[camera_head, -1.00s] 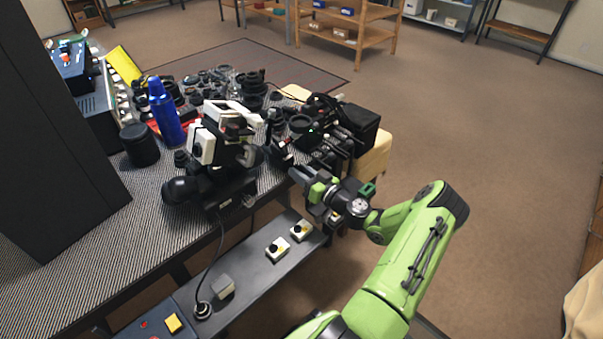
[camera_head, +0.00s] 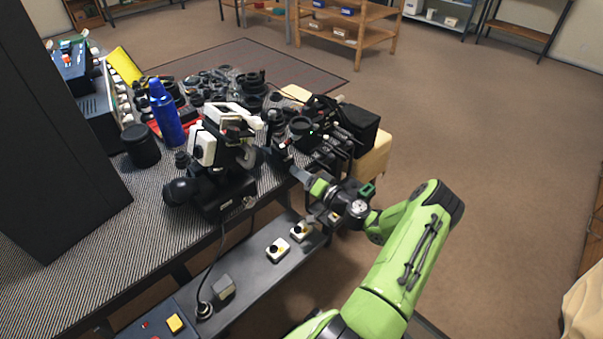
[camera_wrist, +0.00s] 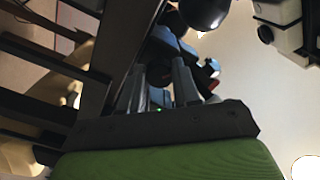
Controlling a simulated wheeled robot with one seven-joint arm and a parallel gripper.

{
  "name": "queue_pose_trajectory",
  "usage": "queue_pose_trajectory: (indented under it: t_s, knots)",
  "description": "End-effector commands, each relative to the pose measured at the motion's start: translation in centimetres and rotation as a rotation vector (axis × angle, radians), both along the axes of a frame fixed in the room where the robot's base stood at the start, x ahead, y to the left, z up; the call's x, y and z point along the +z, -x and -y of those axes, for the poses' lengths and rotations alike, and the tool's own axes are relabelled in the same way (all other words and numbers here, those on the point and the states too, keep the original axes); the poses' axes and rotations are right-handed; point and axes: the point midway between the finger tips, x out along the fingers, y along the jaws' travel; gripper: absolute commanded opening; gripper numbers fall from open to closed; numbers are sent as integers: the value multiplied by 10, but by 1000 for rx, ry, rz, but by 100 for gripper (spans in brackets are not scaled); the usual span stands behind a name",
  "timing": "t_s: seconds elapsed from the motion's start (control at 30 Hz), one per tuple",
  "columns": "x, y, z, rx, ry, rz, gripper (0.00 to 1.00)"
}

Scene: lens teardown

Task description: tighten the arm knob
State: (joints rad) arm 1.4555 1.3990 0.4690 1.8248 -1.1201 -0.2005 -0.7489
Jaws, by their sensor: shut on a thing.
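My gripper (camera_head: 292,168) is at the table's front edge, pointing left and away from my arm, beside the black equipment. In the wrist view the two grey fingers (camera_wrist: 158,90) stand upright and close together, around a dark part between them. This part seems to be the arm knob; its shape is mostly hidden by the fingers. A blue and black body with a small red spot (camera_wrist: 208,66) lies just beyond the fingertips. In the head view the knob cannot be made out behind the fingers.
A black and white instrument (camera_head: 222,150) stands left of my gripper. Black equipment (camera_head: 335,130) crowds the table to the right. A blue bottle (camera_head: 166,112) stands farther left. A low grey shelf (camera_head: 255,275) with small switch boxes runs below the table edge. The floor at right is clear.

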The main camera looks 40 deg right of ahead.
Motion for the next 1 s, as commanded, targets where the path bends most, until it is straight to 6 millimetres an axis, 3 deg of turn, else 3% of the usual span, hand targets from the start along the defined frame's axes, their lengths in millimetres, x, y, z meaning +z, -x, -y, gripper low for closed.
queue_pose_trajectory:
  t_s: [0.6,1.0]
  knots:
    - [0,0,0,-2,-582,-19,1]
    - [-1,1,0,-1,-864,-28,1]
